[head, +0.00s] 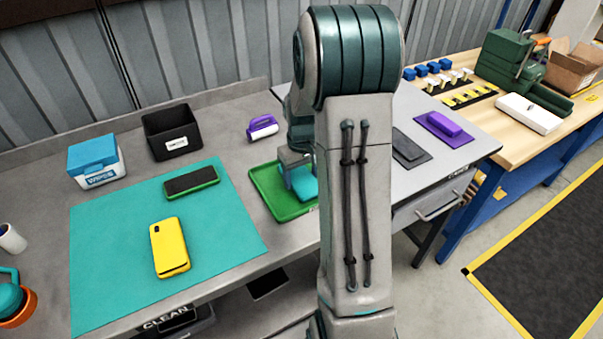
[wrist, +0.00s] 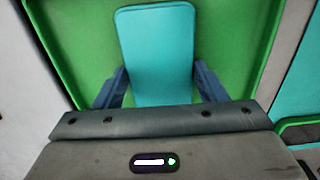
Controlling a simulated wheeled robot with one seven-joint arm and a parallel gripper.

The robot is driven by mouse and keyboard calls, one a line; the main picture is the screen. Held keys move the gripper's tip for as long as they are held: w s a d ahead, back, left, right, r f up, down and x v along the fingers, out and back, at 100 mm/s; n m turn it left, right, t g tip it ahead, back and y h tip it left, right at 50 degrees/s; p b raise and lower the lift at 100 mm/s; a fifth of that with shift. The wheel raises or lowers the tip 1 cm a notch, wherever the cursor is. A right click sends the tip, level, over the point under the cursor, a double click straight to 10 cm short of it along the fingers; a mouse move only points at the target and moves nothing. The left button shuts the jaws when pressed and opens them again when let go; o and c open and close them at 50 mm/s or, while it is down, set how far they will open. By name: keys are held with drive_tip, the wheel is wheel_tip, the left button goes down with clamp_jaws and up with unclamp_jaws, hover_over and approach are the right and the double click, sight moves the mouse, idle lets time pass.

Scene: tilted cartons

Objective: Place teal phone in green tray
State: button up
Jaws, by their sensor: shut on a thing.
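The teal phone (wrist: 158,55) is between the two blue-grey fingers of my gripper (wrist: 160,88) in the wrist view. My gripper is shut on it. The green tray (wrist: 225,40) fills the view behind the phone. In the head view my gripper (head: 297,172) is over the green tray (head: 262,188), with the teal phone (head: 304,185) below it. My arm hides the right part of the tray. I cannot tell whether the phone touches the tray floor.
A teal mat (head: 110,240) left of the tray bears a yellow phone (head: 170,248) and a green-edged dark phone (head: 191,182). A black bin (head: 172,132), a wipes box (head: 95,160) and a purple object (head: 262,127) stand behind. A purple mat (head: 444,130) lies right.

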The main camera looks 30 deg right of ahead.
sight(301, 179)
drive_tip(key=shift+f, duration=0.1)
drive_tip(key=o, duration=1.2)
wheel_tip(301, 179, up, 12)
drive_tip(key=s+a+r+t, duration=0.1)
drive_tip(key=s+a, duration=0.6)
drive_tip(key=s, duration=0.2)
drive_tip(key=s+a+r+t, duration=0.1)
drive_tip(key=s+a+t, duration=0.1)
drive_tip(key=s+a, duration=0.4)
drive_tip(key=shift+s+a, duration=0.35)
drive_tip(key=shift+s, duration=1.85)
drive_tip(key=shift+r, duration=0.1)
